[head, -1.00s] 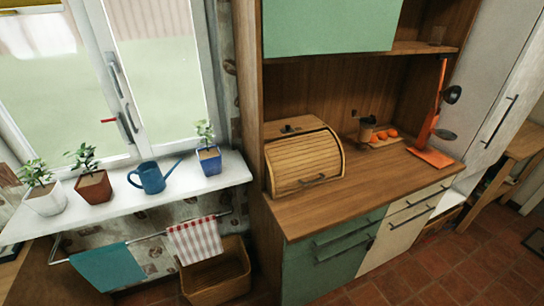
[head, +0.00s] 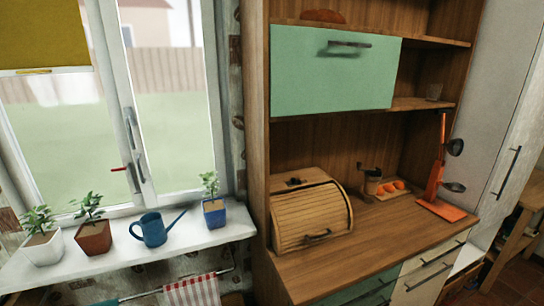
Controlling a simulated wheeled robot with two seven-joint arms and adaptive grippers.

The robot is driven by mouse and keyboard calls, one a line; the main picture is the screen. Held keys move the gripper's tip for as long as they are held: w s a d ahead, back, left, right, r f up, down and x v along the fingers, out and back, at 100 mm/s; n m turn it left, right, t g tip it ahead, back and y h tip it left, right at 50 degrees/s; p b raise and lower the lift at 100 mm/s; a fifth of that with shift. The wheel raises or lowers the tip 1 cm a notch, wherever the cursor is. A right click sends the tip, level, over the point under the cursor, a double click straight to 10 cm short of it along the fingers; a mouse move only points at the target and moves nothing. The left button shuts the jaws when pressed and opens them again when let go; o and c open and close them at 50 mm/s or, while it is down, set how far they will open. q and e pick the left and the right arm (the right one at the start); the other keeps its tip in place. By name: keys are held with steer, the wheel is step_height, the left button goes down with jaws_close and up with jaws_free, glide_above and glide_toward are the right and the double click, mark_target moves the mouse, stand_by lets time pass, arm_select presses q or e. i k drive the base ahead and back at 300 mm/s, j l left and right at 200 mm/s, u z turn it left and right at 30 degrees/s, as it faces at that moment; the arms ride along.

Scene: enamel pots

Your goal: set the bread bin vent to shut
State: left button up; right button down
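The wooden bread bin (head: 306,216) stands on the left part of the cabinet's wooden counter. Its slatted roll front is down, with a dark handle (head: 317,236) low on it. A small dark piece (head: 294,181), perhaps the vent, sits on the bin's flat top. It is too small to tell its setting. Neither of my grippers is in view.
An orange ladle stand (head: 437,190) and a tray with orange fruit (head: 391,187) and a grinder (head: 372,180) stand right of the bin. A green cabinet door (head: 330,85) hangs above. The windowsill (head: 180,246) holds plants and a blue watering can (head: 153,228). The counter front is clear.

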mark_target(294, 182)
steer(key=l+u, duration=0.75)
steer(key=k+l+u, duration=0.1)
steer(key=l+u, duration=0.25)
